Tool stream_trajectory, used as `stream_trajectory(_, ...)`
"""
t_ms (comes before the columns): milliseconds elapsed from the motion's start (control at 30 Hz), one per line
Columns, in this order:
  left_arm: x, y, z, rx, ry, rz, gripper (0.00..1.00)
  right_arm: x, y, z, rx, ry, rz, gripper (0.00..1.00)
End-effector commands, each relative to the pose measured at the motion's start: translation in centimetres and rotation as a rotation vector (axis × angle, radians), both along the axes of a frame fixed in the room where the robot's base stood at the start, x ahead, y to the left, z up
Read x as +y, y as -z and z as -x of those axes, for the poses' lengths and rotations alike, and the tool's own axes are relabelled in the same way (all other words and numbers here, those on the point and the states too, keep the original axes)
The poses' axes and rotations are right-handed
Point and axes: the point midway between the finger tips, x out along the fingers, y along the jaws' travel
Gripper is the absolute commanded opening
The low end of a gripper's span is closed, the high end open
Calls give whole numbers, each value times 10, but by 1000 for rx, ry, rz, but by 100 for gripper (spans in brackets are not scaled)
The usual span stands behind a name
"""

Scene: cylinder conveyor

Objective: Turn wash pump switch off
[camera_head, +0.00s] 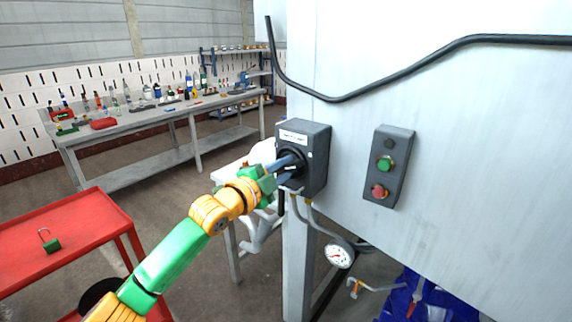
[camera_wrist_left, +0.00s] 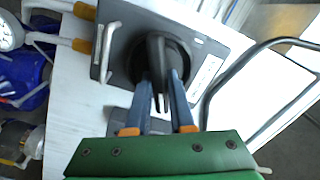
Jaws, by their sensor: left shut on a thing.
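The wash pump switch is a dark grey box (camera_head: 317,150) on the side of the white machine, with a white label and a black rotary knob (camera_wrist_left: 155,55). My left gripper (camera_head: 288,162) reaches the knob from the left in the head view. In the left wrist view its two blue fingers (camera_wrist_left: 160,100) stand on either side of the knob's handle and are shut on it. The knob's exact angle is hard to read. My right gripper is not in view.
A grey button box (camera_head: 389,166) with a green and a red button is right of the switch. A pressure gauge (camera_head: 340,255) hangs below. A red cart (camera_head: 75,225) holds a green padlock (camera_head: 51,245). A workbench (camera_head: 150,115) stands behind.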

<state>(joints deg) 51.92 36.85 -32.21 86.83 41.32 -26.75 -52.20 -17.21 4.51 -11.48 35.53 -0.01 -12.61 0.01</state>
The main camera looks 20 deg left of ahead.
Motion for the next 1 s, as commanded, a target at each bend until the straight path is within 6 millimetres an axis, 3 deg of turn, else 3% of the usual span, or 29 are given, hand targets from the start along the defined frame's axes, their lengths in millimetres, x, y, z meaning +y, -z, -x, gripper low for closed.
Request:
stream_trajectory(500, -1, 2, 0, -123, 1, -346, 0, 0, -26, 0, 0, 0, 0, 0)
stream_trajectory(1000, -1, 6, 0, -156, 2, -440, 0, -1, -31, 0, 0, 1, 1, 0)
